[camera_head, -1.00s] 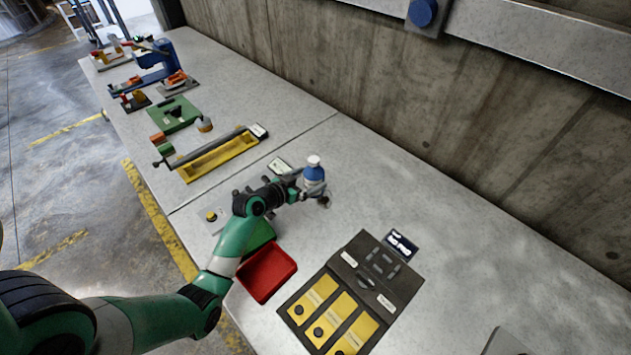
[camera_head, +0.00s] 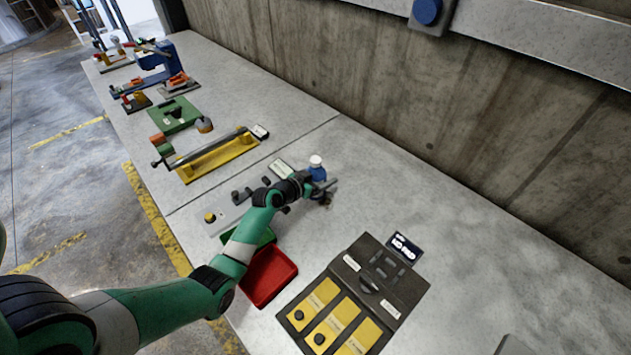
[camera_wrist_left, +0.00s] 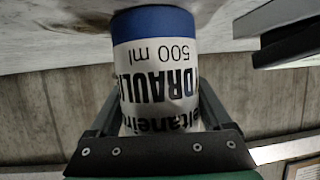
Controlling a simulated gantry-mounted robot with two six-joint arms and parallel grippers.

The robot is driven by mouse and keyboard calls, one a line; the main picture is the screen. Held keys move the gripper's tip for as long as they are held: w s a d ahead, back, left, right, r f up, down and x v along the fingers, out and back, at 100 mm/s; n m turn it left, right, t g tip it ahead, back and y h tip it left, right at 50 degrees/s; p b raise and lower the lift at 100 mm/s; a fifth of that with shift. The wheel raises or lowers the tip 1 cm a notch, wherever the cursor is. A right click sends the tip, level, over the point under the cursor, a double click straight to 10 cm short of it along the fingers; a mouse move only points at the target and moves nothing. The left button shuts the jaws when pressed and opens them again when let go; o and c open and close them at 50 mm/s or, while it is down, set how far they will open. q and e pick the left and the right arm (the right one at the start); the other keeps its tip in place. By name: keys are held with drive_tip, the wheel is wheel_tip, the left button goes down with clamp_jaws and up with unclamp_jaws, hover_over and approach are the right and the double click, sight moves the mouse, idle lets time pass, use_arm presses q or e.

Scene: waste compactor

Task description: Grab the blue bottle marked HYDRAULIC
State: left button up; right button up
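The blue bottle (camera_head: 317,174) with a white cap stands upright on the grey bench. In the left wrist view the bottle (camera_wrist_left: 157,55) fills the middle, upside down. Its white label reads "DRAULI" and "500 ml" in part, under a blue band. My left gripper (camera_head: 315,188) is low at the bottle, with a finger on either side of it. In the wrist view the fingers run close along both sides. I cannot tell whether they touch or press the bottle. My right gripper is not in view.
A red tray (camera_head: 268,276) and a partly hidden green tray (camera_head: 262,238) lie near my left arm. A dark case with yellow plates (camera_head: 338,325) is in front. A yellow trough (camera_head: 215,160) lies left. The bench right of the bottle is clear.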

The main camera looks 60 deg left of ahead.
sight(321, 167)
use_arm(q)
drive_tip(key=c, duration=0.9)
drive_tip(key=shift+r, duration=0.15)
drive_tip(key=shift+r, duration=0.25)
drive_tip(key=r+p, duration=0.2)
drive_tip(key=r, duration=0.1)
drive_tip(key=r+p, duration=0.1)
drive_tip(key=shift+s+d+r, duration=0.2)
drive_tip(key=shift+s+d, duration=0.15)
drive_tip(key=s+d+r+p, duration=0.2)
drive_tip(key=r, duration=0.1)
drive_tip(key=s+r, duration=0.1)
drive_tip(key=shift+d+r+p, duration=0.3)
drive_tip(key=shift+d+p, duration=0.1)
drive_tip(key=s+d+r+p, duration=0.1)
drive_tip(key=s+d, duration=0.1)
drive_tip(key=s+d+r+p, duration=0.1)
drive_tip(key=s+d, duration=0.1)
drive_tip(key=s+d+r+p, duration=0.1)
drive_tip(key=s+d, duration=0.1)
drive_tip(key=shift+s+d+r, duration=0.15)
drive_tip(key=shift+d, duration=0.05)
